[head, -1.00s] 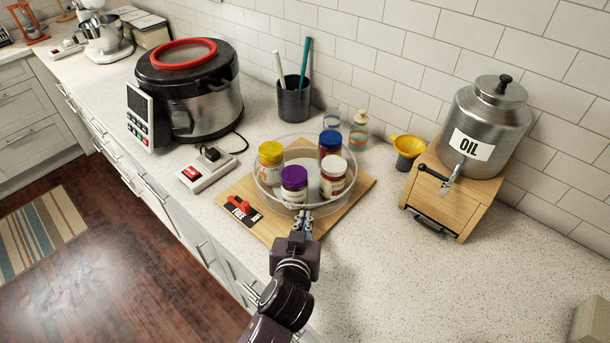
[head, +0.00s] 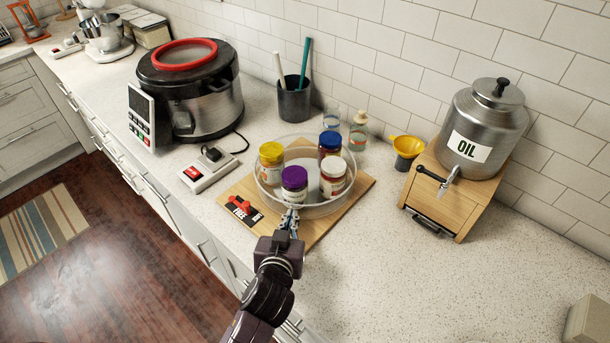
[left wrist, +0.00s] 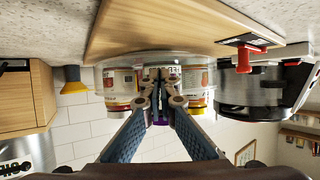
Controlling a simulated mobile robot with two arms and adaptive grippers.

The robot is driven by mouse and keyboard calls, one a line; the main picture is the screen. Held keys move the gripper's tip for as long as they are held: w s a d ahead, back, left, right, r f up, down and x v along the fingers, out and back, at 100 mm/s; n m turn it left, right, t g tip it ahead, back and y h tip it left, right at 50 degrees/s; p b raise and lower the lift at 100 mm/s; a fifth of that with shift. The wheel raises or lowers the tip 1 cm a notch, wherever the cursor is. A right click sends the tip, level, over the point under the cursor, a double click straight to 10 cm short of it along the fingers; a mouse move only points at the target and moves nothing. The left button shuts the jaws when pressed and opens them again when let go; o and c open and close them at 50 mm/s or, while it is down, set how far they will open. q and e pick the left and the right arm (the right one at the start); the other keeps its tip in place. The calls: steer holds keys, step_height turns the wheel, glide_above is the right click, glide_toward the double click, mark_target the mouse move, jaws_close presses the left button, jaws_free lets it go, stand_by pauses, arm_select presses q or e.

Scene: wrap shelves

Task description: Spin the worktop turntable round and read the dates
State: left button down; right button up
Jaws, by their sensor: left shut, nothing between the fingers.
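The clear round turntable (head: 318,211) sits on a wooden board (head: 357,191) on the worktop. It carries a yellow-lidded jar (head: 271,157), a blue-lidded jar (head: 330,144), a white-lidded jar (head: 333,177) and a purple-lidded jar (head: 294,184). The labels are too small to read. A red lever (head: 243,206) lies on a black plate marked FREE at the board's left corner; it also shows in the left wrist view (left wrist: 244,58). My left gripper (head: 291,212) is shut and empty at the turntable's near rim, below the purple-lidded jar. I cannot tell whether it touches the rim.
A silver cooker (head: 190,95) and a switch box (head: 206,170) stand to the left. A dark utensil cup (head: 294,101) is behind. A yellow funnel (head: 407,148) and an oil dispenser (head: 486,125) on a wooden stand are right.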

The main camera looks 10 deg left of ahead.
arm_select(q)
steer(key=shift+w+a+p, duration=0.2)
steer(key=shift+a+p, duration=0.1)
steer(key=shift+a, duration=0.65)
steer(key=shift+s, duration=0.1)
steer(key=shift+s+a+p, duration=0.15)
steer(key=shift+s+p, duration=0.05)
steer(key=shift+s, duration=0.55)
steer(key=shift+s+a+p, duration=0.15)
steer(key=shift+s, duration=0.7)
steer(key=v, duration=1.2)
steer(key=shift+a, duration=0.1)
